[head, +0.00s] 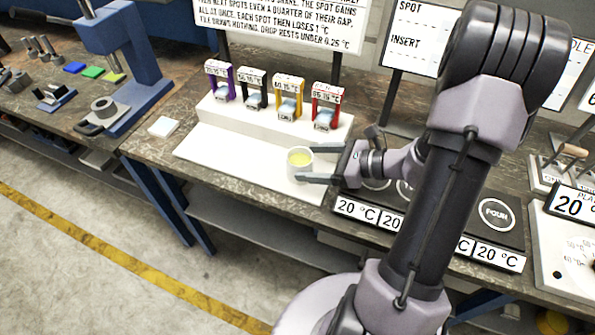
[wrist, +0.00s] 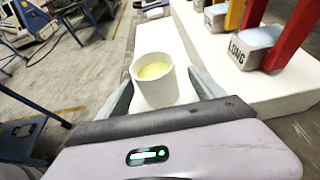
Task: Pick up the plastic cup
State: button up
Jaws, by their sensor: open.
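The plastic cup (head: 300,167) is white and upright, with pale yellow contents. It stands on the white board near its front right corner. In the wrist view the cup (wrist: 155,88) is just ahead of my gripper, between the two fingers. My gripper (head: 318,164) comes from the right at low height, its fingers open on either side of the cup. In the wrist view my gripper's fingers (wrist: 164,92) flank the cup, and I cannot tell whether either one touches it.
Behind the cup a white stepped stand (head: 245,118) holds purple, black, yellow and red frames. A dark panel with spots and 20 °C labels (head: 485,250) lies to the right under my arm. A blue microscope-like stand (head: 130,70) is at the left. The white board (head: 220,150) is clear left of the cup.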

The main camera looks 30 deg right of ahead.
aim_at(290, 166)
jog(key=b+x, duration=0.1)
jog(key=x, duration=0.1)
jog(key=b+x, duration=0.1)
jog(key=x, duration=0.3)
jog(key=shift+a+f+b, duration=0.4)
jog(key=shift+f, duration=0.15)
jog(key=shift+r, duration=0.1)
jog(key=c, duration=1.5)
